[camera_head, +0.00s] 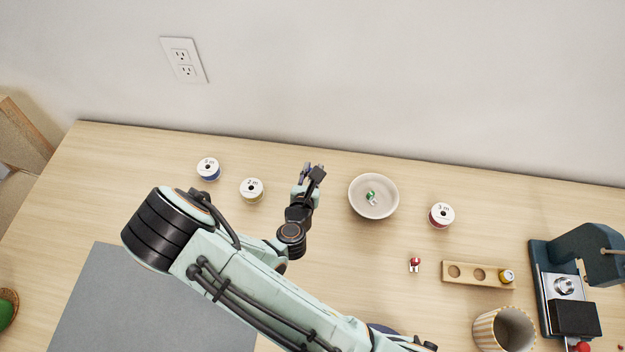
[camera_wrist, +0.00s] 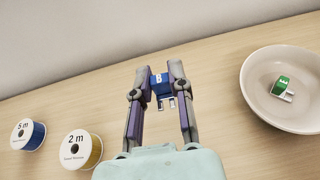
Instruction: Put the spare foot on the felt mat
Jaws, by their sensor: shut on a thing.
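My gripper (camera_head: 312,171) is shut on a small blue presser foot (camera_wrist: 160,84) marked B, held between the fingertips with its metal prongs showing in the wrist view. In the head view the gripper is over the back of the table, left of the bowl; the held foot is hard to make out there. A green foot (camera_head: 371,197) lies in the bowl, and a red foot (camera_head: 415,264) is on the table right of centre. The grey felt mat (camera_head: 150,310) lies flat at the front left, partly hidden by my arm; its visible part is bare.
A pale bowl (camera_head: 374,217), blue (camera_head: 208,170), yellow (camera_head: 251,190) and red (camera_head: 441,216) thread spools stand along the back. A wooden holder (camera_head: 466,282), striped cup (camera_head: 486,334) and sewing machine (camera_head: 541,285) are at right. A basket (camera_head: 13,296) is at far left.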

